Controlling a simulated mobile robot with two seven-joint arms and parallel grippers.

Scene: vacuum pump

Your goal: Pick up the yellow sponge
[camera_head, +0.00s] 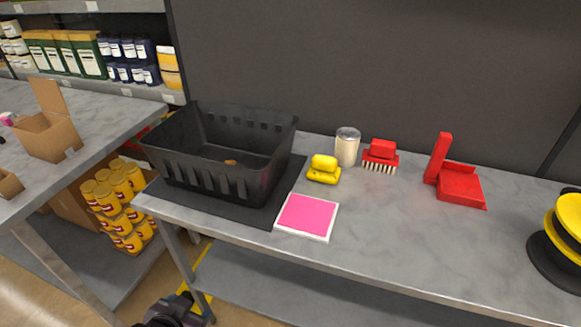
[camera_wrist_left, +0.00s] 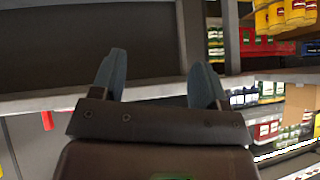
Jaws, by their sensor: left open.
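The yellow sponge (camera_head: 323,169) lies on the grey table, right of the black basket and behind the pink-topped square. It looks like a rounded block on a wider base, and nothing touches it. My left gripper (camera_head: 174,312) shows only in part, dark, at the bottom edge of the head view, low in front of the table and far from the sponge. In the left wrist view its two blue-grey fingers (camera_wrist_left: 160,78) are spread with nothing between them. The sponge does not show in that view. My right gripper is not in view.
A black basket (camera_head: 215,130) stands on a dark mat (camera_head: 170,193). Bare table lies in front of the dustpan.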

